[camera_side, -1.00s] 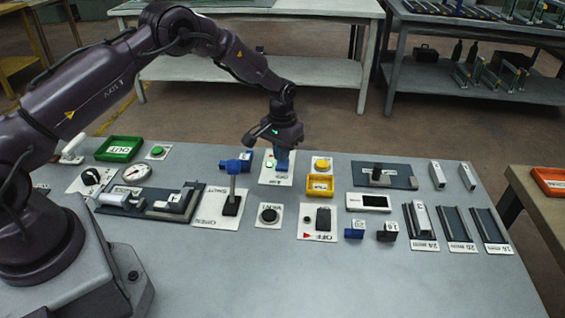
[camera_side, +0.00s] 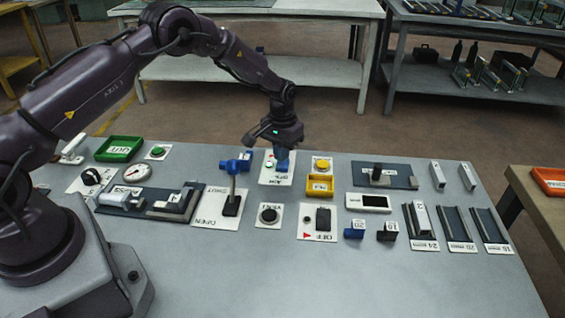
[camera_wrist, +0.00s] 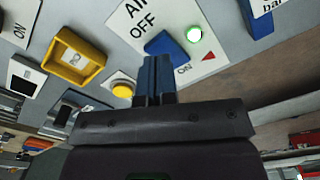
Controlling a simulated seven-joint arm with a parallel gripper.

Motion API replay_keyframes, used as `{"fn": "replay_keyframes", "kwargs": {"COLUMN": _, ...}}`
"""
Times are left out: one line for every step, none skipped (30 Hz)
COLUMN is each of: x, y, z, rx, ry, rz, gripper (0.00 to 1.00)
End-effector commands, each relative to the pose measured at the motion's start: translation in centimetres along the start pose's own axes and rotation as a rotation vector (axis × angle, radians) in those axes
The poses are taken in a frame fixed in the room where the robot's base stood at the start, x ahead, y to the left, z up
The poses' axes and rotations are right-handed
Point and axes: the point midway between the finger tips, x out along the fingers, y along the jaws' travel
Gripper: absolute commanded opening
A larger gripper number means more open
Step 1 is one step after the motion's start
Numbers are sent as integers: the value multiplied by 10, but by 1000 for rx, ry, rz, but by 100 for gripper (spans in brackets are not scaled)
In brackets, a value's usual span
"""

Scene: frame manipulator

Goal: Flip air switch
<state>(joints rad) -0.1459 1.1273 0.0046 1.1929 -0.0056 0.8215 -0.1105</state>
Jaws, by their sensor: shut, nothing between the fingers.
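The air switch is a white plate (camera_side: 266,178) on the far part of the table, just below my gripper in the side view. In the wrist view the plate (camera_wrist: 136,42) carries AIR, OFF and ON markings. A blue switch lever (camera_wrist: 163,44) sits on it, beside a lit green lamp (camera_wrist: 194,35). The lamp also shows in the side view (camera_side: 269,164). My gripper (camera_side: 282,168) points down at the plate. Its blue fingers (camera_wrist: 154,62) are together and empty, close to the lever and partly covering it. I cannot tell whether they touch it.
A yellow bin (camera_side: 320,186) and a yellow button (camera_side: 321,164) stand right of the switch. The table's front area is clear.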

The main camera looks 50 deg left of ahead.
Motion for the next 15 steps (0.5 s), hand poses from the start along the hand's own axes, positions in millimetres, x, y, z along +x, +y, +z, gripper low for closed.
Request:
{"fn": "replay_keyframes", "kwargs": {"x": 0, "y": 0, "z": 0, "rx": 0, "ry": 0, "rz": 0, "gripper": 0}}
{"fn": "replay_keyframes", "kwargs": {"x": 0, "y": 0, "z": 0, "rx": 0, "ry": 0, "rz": 0, "gripper": 0}}
{"fn": "replay_keyframes", "kwargs": {"x": 0, "y": 0, "z": 0, "rx": 0, "ry": 0, "rz": 0, "gripper": 0}}
{"fn": "replay_keyframes", "kwargs": {"x": 0, "y": 0, "z": 0, "rx": 0, "ry": 0, "rz": 0, "gripper": 0}}
{"fn": "replay_keyframes", "kwargs": {"x": 0, "y": 0, "z": 0, "rx": 0, "ry": 0, "rz": 0, "gripper": 0}}
{"fn": "replay_keyframes", "kwargs": {"x": 0, "y": 0, "z": 0, "rx": 0, "ry": 0, "rz": 0, "gripper": 0}}
{"fn": "replay_keyframes", "kwargs": {"x": 0, "y": 0, "z": 0, "rx": 0, "ry": 0, "rz": 0, "gripper": 0}}
{"fn": "replay_keyframes", "kwargs": {"x": 0, "y": 0, "z": 0, "rx": 0, "ry": 0, "rz": 0, "gripper": 0}}
{"fn": "replay_keyframes", "kwargs": {"x": 0, "y": 0, "z": 0, "rx": 0, "ry": 0, "rz": 0, "gripper": 0}}
{"fn": "replay_keyframes", "kwargs": {"x": 1, "y": 0, "z": 0, "rx": 0, "ry": 0, "rz": 0, "gripper": 0}}
{"fn": "replay_keyframes", "kwargs": {"x": 1, "y": 0, "z": 0, "rx": 0, "ry": 0, "rz": 0, "gripper": 0}}
{"fn": "replay_keyframes", "kwargs": {"x": 2, "y": 0, "z": 0, "rx": 0, "ry": 0, "rz": 0, "gripper": 0}}
{"fn": "replay_keyframes", "kwargs": {"x": 2, "y": 0, "z": 0, "rx": 0, "ry": 0, "rz": 0, "gripper": 0}}
{"fn": "replay_keyframes", "kwargs": {"x": 3, "y": 0, "z": 0, "rx": 0, "ry": 0, "rz": 0, "gripper": 0}}
{"fn": "replay_keyframes", "kwargs": {"x": 4, "y": 0, "z": 0, "rx": 0, "ry": 0, "rz": 0, "gripper": 0}}
